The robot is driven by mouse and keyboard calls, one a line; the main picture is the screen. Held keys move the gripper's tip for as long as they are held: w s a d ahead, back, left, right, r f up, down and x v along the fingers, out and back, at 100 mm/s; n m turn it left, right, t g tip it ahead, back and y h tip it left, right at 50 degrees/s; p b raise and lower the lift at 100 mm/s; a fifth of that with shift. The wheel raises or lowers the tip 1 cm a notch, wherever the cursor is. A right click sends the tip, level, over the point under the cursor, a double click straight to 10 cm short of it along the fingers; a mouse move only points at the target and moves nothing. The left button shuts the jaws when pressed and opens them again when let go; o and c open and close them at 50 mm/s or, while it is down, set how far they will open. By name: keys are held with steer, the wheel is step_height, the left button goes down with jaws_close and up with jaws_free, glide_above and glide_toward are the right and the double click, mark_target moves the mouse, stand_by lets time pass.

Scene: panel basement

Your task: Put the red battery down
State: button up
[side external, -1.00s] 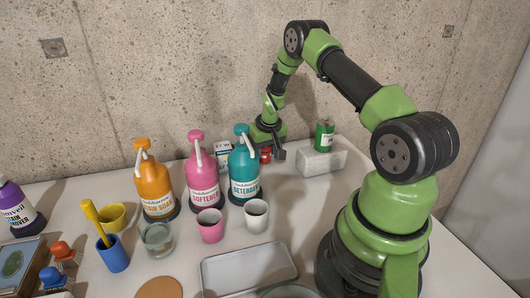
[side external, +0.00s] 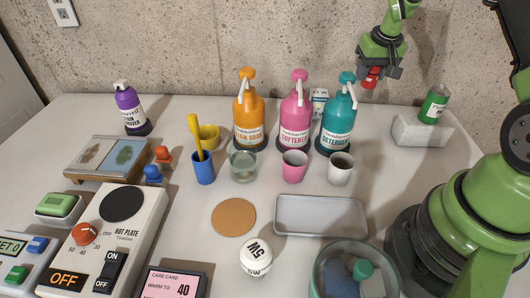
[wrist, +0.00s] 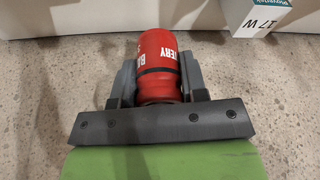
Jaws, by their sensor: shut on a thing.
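The red battery (side external: 370,79) is held in my gripper (side external: 378,72), up in the air near the back wall, above and to the right of the teal detergent bottle. In the wrist view the red battery (wrist: 163,62) sits between the two dark jaws, its white lettering partly visible. My gripper (wrist: 158,82) is shut on it. The battery's lower end does not touch the table.
A pale block (side external: 420,131) with a green can (side external: 434,104) on it stands at the right. Orange, pink and teal bottles (side external: 339,120) stand in a row, with a small white box (side external: 319,97) behind. An empty grey tray (side external: 320,226) lies in front.

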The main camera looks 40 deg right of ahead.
step_height(320, 180, up, 12)
steer(key=shift+f, duration=0.1)
steer(key=w+a+n+y, duration=0.1)
steer(key=w+a+n, duration=0.15)
steer(key=a, duration=0.45)
steer(key=w+a+n, duration=0.2)
steer(key=w+a, duration=0.1)
steer(key=a, duration=0.5)
steer(key=s+a+n+y, duration=0.1)
steer(key=s+a+n, duration=0.25)
steer(key=a, duration=0.65)
steer(key=s+a+n+y, duration=0.15)
steer(key=a+n, duration=0.25)
steer(key=a, duration=0.6)
steer(key=s+a+n, duration=0.3)
steer(key=a, duration=0.8)
steer(key=f, duration=1.6)
steer(key=shift+s+d+f, duration=0.1)
steer(key=shift+s+f, duration=0.1)
steer(key=shift+f, duration=2.5)
